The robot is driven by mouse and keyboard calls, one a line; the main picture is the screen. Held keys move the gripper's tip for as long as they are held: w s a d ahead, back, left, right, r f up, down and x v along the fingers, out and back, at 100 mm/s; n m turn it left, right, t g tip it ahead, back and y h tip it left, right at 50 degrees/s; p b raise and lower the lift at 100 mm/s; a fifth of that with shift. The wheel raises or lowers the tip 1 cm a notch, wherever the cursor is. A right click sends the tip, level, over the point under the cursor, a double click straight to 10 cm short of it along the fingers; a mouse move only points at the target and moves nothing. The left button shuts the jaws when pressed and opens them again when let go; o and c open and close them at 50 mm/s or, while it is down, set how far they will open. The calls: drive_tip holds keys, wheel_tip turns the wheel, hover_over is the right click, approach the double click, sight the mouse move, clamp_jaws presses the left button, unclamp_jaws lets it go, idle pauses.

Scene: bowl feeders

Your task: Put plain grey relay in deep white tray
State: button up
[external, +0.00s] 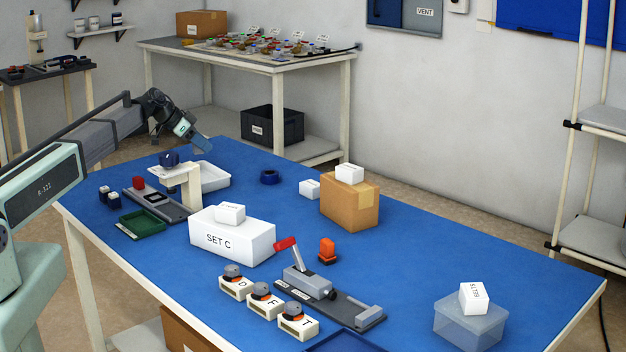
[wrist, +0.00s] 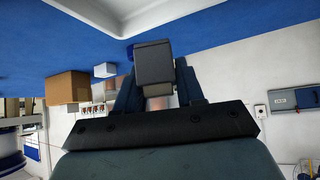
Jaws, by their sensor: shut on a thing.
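My gripper (external: 204,146) is at the far left of the blue table, above and behind the deep white tray (external: 216,182) in the external view. In the wrist view my gripper (wrist: 157,80) is shut on the plain grey relay (wrist: 154,62), a small grey block between the two dark fingers. The relay cannot be made out in the external view. The tray's white rim (wrist: 122,28) shows at the top of the wrist view, close to the relay. A gap between relay and tray cannot be judged. The tray's inside is partly hidden by a white stand.
The white stand (external: 178,173) with a dark blue part on top is close to the tray's left. A green tray (external: 142,223), a SET C box (external: 232,240) and a cardboard box (external: 349,205) stand nearby. A blue tape roll (external: 270,177) lies right of the tray.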

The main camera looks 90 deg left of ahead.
sight(204, 181)
drive_tip(key=shift+f, duration=4.5)
drive_tip(key=shift+f, duration=0.15)
drive_tip(key=o, duration=1)
drive_tip(key=shift+o, duration=0.2)
drive_tip(key=shift+d+r, duration=0.1)
drive_tip(key=shift+r, duration=0.15)
drive_tip(key=v, duration=1.1)
drive_tip(key=shift+s+r, duration=0.25)
drive_tip(key=shift+s, duration=0.1)
